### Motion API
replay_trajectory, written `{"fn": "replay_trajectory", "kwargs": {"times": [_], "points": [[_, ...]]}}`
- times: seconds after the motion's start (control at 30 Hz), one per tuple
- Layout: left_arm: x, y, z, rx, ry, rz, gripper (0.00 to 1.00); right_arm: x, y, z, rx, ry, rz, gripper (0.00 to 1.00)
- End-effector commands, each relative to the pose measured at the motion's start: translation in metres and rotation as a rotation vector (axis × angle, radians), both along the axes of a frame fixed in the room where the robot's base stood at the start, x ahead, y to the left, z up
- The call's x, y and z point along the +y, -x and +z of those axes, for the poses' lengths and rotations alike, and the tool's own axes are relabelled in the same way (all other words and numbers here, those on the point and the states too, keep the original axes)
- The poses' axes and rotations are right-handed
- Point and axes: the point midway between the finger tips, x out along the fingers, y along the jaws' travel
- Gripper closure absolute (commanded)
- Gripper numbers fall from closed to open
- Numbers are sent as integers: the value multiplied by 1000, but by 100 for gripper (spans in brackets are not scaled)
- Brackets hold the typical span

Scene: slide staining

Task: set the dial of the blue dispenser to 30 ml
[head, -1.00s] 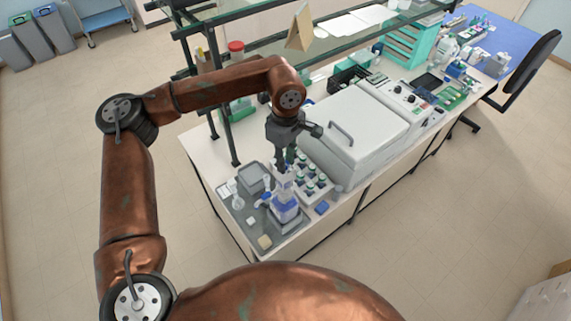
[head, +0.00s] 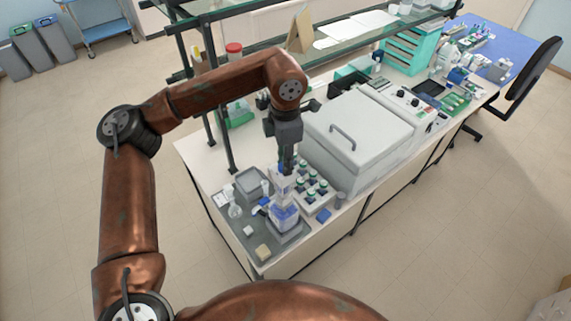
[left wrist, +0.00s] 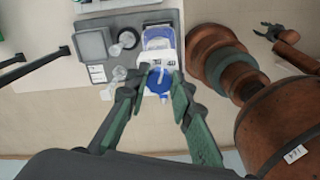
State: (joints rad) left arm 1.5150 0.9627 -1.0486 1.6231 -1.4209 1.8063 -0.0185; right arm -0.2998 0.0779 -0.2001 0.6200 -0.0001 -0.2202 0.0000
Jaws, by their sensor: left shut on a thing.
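The blue dispenser (head: 284,216) stands upright on the grey tray (head: 225,198) at the near left end of the bench. It also shows in the left wrist view (left wrist: 157,38). Its blue round dial (left wrist: 159,81) lies between my left fingertips in that view. My left gripper (head: 287,171) points down at the upper part of the dispenser and is shut on the dial. My right gripper (left wrist: 266,31) shows small at the upper right of the left wrist view, away from the dispenser.
A rack of several green-capped bottles (head: 313,190) stands right beside the dispenser. Behind it is a large grey lidded machine (head: 350,135). A glass shelf (head: 330,40) spans the back.

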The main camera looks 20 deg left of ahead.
Motion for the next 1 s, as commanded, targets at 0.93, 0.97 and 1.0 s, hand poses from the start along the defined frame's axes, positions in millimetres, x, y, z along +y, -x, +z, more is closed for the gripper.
{"fn": "replay_trajectory", "kwargs": {"times": [0.93, 0.97, 1.0], "points": [[1, -2, 1, -1, 1, 364, 100, -3, 2, -12, 3, 3, 1, 62], [1, -2, 1, -1, 1, 364, 100, -3, 2, -12, 3, 3, 1, 62], [1, -2, 1, -1, 1, 363, 100, -3, 2, -12, 3, 3, 1, 62]]}}
